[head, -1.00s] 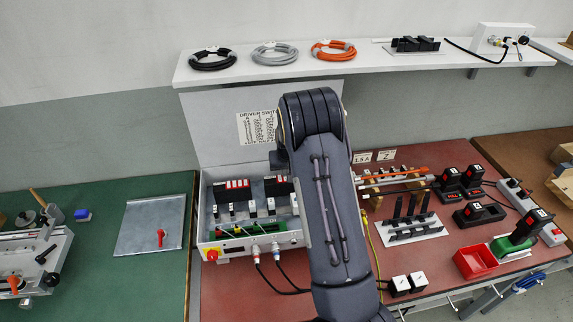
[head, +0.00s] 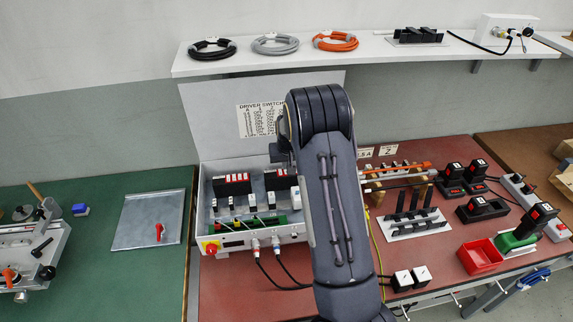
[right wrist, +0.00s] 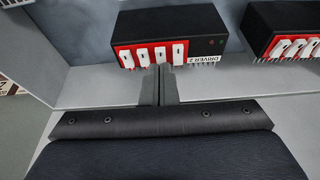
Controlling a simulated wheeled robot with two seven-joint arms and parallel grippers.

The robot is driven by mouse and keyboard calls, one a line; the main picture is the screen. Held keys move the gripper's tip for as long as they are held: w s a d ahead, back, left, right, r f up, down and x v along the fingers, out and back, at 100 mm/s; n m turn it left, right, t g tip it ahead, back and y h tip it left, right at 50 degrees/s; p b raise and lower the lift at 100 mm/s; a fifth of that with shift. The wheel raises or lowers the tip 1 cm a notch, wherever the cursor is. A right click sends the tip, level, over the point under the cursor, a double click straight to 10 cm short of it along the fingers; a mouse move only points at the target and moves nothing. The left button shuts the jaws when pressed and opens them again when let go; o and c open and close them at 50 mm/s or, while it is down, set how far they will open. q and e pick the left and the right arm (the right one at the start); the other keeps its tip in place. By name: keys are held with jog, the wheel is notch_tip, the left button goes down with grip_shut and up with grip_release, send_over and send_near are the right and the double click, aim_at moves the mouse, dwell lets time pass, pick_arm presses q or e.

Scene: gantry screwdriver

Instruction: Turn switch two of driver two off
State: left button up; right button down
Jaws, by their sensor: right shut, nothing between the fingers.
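Driver two (right wrist: 170,34) is a black block with a red front, a "DRIVER 2" label and a row of white switches, in the upper middle of the right wrist view. In the head view it appears to be the block (head: 279,180) partly hidden by my right arm. Switch two (right wrist: 143,57), counted from the left, is in the row. My right gripper (right wrist: 159,70) is shut and empty. Its tips are just below the row, close to the third switch (right wrist: 160,55); I cannot tell whether they touch. The fingers are hidden in the head view. My left gripper is not in view.
Another driver block (right wrist: 288,35) is at the right in the wrist view. The open grey box (head: 204,215) has a raised lid behind and a red stop button (head: 211,247) in front. Cables hang from its front. A red tray (head: 481,257) and tools stand at the right.

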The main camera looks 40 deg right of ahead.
jog(key=shift+s+a+f, duration=0.35)
jog(key=shift+s+f, duration=0.25)
jog(key=shift+f, duration=0.05)
jog(key=shift+s+a, duration=0.15)
jog(key=shift+s, duration=0.15)
notch_tip(320, 180, up, 5)
jog(key=p, duration=0.2)
jog(key=shift+w+r+p, duration=0.1)
jog(key=shift+w+p, duration=0.05)
jog(key=shift+p, duration=0.2)
jog(key=b+v, duration=0.1)
jog(key=v, duration=0.9)
jog(key=shift+b, duration=0.4)
jog(key=shift+w, duration=0.1)
